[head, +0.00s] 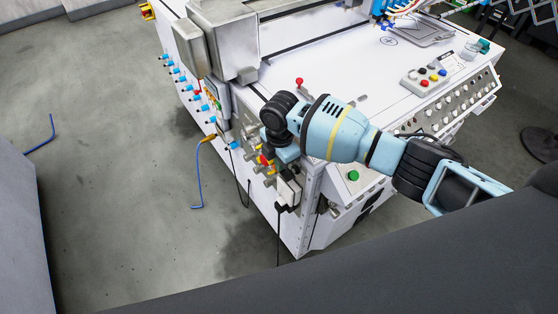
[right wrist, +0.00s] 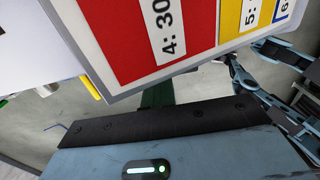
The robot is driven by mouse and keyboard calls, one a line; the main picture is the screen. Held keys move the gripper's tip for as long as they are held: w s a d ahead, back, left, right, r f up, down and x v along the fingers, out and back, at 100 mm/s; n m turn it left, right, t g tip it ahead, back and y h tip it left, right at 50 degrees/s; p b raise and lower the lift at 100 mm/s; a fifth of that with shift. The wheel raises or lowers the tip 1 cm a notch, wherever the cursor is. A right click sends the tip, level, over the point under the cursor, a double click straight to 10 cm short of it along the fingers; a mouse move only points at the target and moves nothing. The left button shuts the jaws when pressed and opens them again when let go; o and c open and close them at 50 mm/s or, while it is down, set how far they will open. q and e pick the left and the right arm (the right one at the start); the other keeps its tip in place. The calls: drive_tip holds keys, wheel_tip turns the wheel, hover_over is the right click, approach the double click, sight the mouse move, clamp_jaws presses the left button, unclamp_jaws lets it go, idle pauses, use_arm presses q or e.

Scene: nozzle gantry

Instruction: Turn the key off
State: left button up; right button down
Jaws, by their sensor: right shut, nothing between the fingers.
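My right arm reaches across the front corner of the white machine (head: 345,60) in the head view. My right gripper (head: 287,154) points down at the machine's left side, close to a cluster of small red, yellow and metal fittings (head: 263,161). It is shut and empty. Its fingertips are hard to make out. I cannot pick out the key; it may be hidden by the gripper or too small to tell. In the right wrist view, the gripper's housing (right wrist: 150,150) fills the bottom, beneath a close panel with red and yellow number labels (right wrist: 110,40). My left gripper is not in view.
A control box with coloured buttons (head: 427,77) sits on the machine's top. A green button (head: 353,175) is on its front face. Blue-tipped fittings (head: 190,88) line its left side, and a blue hose (head: 198,185) hangs there. The floor to the left is largely clear.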

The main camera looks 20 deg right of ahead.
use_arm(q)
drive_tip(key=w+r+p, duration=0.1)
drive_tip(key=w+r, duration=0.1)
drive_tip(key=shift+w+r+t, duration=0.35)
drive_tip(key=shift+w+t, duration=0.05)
use_arm(e)
wheel_tip(320, 180, up, 14)
drive_tip(key=shift+w+a, duration=0.15)
drive_tip(key=shift+w, duration=0.15)
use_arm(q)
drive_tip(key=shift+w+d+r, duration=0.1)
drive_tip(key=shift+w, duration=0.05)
